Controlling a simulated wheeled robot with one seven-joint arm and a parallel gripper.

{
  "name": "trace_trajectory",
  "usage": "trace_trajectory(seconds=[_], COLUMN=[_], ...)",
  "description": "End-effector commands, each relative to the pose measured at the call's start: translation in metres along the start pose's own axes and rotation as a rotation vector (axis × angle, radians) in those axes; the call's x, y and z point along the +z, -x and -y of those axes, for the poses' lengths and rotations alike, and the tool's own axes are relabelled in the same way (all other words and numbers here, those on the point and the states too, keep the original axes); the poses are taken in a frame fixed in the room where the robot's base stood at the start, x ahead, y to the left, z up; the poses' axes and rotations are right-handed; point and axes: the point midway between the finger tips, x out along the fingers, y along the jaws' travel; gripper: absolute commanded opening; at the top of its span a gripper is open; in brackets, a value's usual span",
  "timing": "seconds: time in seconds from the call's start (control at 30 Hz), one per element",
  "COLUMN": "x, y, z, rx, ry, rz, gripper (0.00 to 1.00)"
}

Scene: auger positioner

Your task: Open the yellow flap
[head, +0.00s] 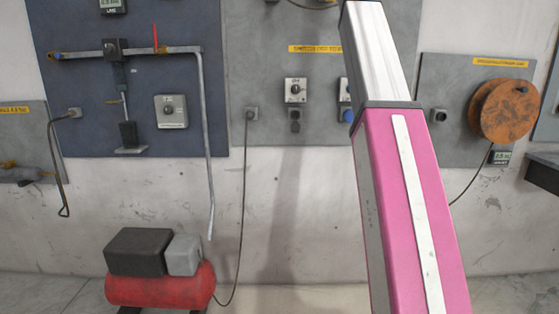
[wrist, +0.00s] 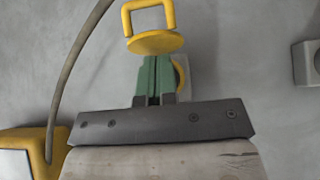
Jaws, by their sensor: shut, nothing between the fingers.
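In the wrist view, the yellow flap (wrist: 155,42) shows as a flat oval disc with a squared yellow loop handle (wrist: 148,6) above it. Behind my fingers is a pale grey box (wrist: 185,92) on the wall with a curved yellow edge, partly hidden. The disc appears tilted out from this box; I cannot tell its exact angle. My gripper (wrist: 154,58) has two green fingers, shut together and empty. Their tips are just below the disc in the picture; I cannot tell whether they touch it. In the head view, neither gripper nor flap can be made out.
A yellow-edged white box (wrist: 40,148) and a curved grey cable (wrist: 75,55) are at the left of the wrist view. A grey fitting (wrist: 305,62) is at the right. The head view shows wall panels, a red compressor (head: 160,286) and an orange reel (head: 505,110).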

Motion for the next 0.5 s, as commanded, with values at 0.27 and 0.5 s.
trace_trajectory(seconds=[0.27,0.5], x=[0.009,0.013], y=[-0.01,-0.017], z=[0.0,0.0], rx=[0.0,0.0], ry=[0.0,0.0], rz=[0.001,0.001], gripper=[0.0,0.0])
